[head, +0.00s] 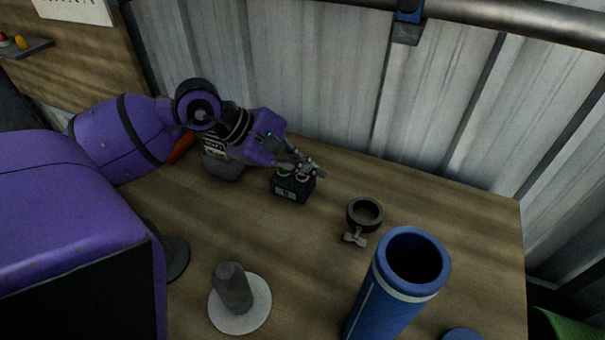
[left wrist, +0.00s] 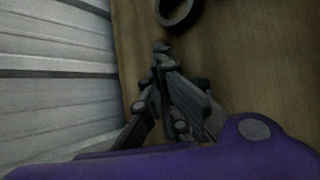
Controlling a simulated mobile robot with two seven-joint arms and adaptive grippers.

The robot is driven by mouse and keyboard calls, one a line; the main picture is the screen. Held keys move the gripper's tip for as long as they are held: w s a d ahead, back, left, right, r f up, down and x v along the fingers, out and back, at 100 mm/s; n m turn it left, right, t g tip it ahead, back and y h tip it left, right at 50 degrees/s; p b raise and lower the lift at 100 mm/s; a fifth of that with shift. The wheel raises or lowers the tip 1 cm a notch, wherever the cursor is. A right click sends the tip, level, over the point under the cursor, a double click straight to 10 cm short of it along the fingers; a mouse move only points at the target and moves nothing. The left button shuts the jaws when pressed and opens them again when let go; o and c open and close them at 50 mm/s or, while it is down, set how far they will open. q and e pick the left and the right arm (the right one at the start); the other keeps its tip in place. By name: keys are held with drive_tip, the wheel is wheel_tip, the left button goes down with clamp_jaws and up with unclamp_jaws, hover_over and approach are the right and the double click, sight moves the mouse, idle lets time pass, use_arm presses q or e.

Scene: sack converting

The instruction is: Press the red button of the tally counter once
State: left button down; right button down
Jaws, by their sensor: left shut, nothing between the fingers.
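The tally counter (head: 291,187) is a small black box on the wooden table, with a display on its front face. A green button (head: 284,172) and part of a red button (head: 303,177) show on its top. My left gripper (head: 318,172) is shut and empty, with its fingers over the top of the counter near the red button. I cannot tell whether the fingertips touch the button. In the left wrist view the shut fingers (left wrist: 162,50) hide the counter. My right gripper is not in view.
A dark ring clamp (head: 364,214) stands right of the counter. A blue tube (head: 385,295) stands at the front. A grey peg on a pale disc (head: 233,290) stands front left. A grey device (head: 222,165) is behind my left wrist. A corrugated wall (head: 330,90) bounds the back.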

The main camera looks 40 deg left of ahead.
use_arm(q)
drive_tip(key=shift+f, duration=0.2)
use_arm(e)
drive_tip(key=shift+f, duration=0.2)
use_arm(q)
drive_tip(key=shift+r, duration=0.1)
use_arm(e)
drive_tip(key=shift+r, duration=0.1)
use_arm(q)
drive_tip(key=shift+r+p, duration=0.35)
drive_tip(key=shift+r, duration=0.4)
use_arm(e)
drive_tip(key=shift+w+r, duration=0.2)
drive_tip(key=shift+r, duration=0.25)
